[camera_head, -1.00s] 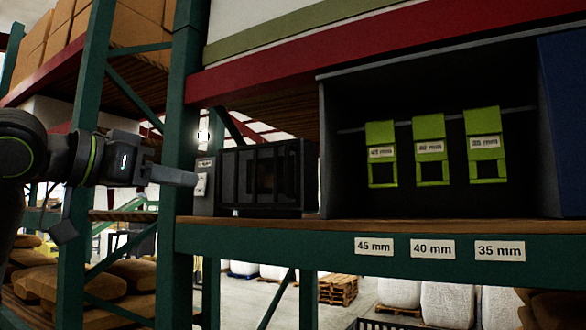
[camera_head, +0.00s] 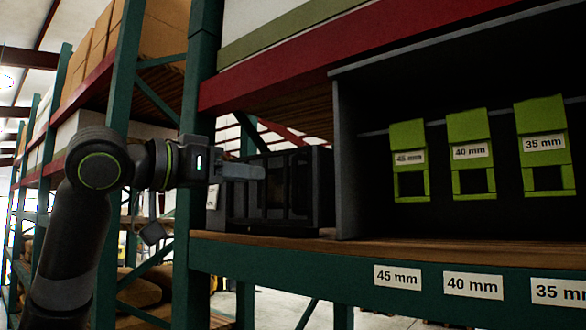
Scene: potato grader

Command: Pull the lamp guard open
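A black barred box (camera_head: 306,192) stands on the wooden shelf, left of the dark open cabinet. Its barred front looks like the lamp guard and appears closed. My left gripper (camera_head: 262,172) reaches in from the left, its grey finger level with the upper part of the bars and overlapping them in the picture. Whether it touches the bars I cannot tell. The fingers line up in this view, so their opening is hidden. The gripper and wrist cover the box's upper left part. My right gripper is out of view.
The dark cabinet (camera_head: 339,150) holds three green frames labelled 45, 40 and 35 mm, the 40 mm one (camera_head: 470,125) in the middle. Matching labels sit on the green shelf beam (camera_head: 330,280). A green rack post (camera_head: 197,120) stands close behind my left arm.

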